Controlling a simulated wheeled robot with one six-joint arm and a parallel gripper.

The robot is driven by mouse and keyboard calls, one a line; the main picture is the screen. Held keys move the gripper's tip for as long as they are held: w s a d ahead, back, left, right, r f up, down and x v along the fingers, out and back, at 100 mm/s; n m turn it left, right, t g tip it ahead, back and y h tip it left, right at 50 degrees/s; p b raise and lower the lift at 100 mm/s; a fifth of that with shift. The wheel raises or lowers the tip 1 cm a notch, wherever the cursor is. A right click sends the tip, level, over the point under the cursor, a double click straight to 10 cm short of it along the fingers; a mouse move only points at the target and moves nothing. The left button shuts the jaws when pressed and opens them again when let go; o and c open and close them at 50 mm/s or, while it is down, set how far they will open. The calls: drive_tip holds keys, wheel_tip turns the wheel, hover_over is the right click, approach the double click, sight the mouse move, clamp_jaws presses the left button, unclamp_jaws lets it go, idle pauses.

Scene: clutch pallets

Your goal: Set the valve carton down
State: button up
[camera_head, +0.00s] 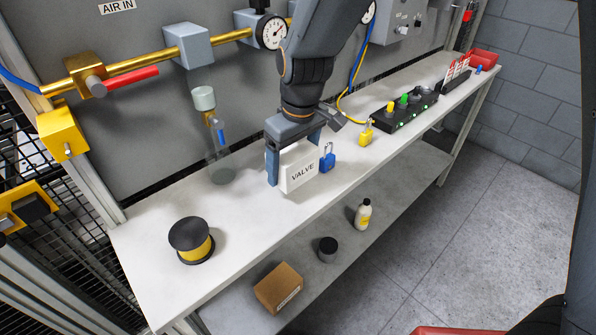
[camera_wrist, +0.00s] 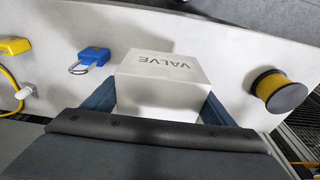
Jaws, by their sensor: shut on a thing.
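The valve carton (camera_head: 301,173) is a white box with VALVE printed on its front. My gripper (camera_head: 294,160) is shut on it, with one blue-grey finger on each side. The carton is upright at the bench top (camera_head: 150,255); I cannot tell whether its base touches the surface. In the wrist view the carton (camera_wrist: 160,80) sits between the two fingers (camera_wrist: 158,105), its lettering upside down. The lower part of the carton is hidden there by my gripper body.
A blue padlock (camera_head: 327,161) stands close at the carton's right. A yellow padlock (camera_head: 366,134) and black button box (camera_head: 405,110) are farther right. A black-and-yellow spool (camera_head: 191,240) is at left front. A clear filter bowl (camera_head: 219,160) hangs behind left. Bench space between spool and carton is clear.

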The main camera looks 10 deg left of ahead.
sight(296, 153)
drive_tip(key=shift+f+p, duration=0.55)
drive_tip(key=shift+f, duration=2.1)
drive_tip(key=shift+f, duration=0.15)
drive_tip(key=o, duration=1.3)
drive_tip(key=r+b, duration=0.1)
drive_tip(key=r, duration=0.3)
drive_tip(key=s+d+r+b, duration=0.1)
drive_tip(key=r, duration=0.3)
drive_tip(key=r+b, duration=0.1)
drive_tip(key=r, duration=0.3)
drive_tip(key=shift+s+d+r, duration=0.1)
drive_tip(key=shift+s+d, duration=0.05)
drive_tip(key=shift+d, duration=0.05)
drive_tip(key=s+d+f+m, duration=0.2)
drive_tip(key=d+m, duration=0.1)
drive_tip(key=d, duration=0.5)
drive_tip(key=s+d+f+m+h, duration=0.1)
drive_tip(key=s+d+f+m, duration=0.2)
drive_tip(key=d, duration=0.6)
drive_tip(key=s+d+f+m, duration=0.2)
drive_tip(key=d+m, duration=0.1)
drive_tip(key=d, duration=0.6)
drive_tip(key=shift+s+f+m, duration=0.15)
drive_tip(key=shift+s+m, duration=0.1)
drive_tip(key=shift+m, duration=0.15)
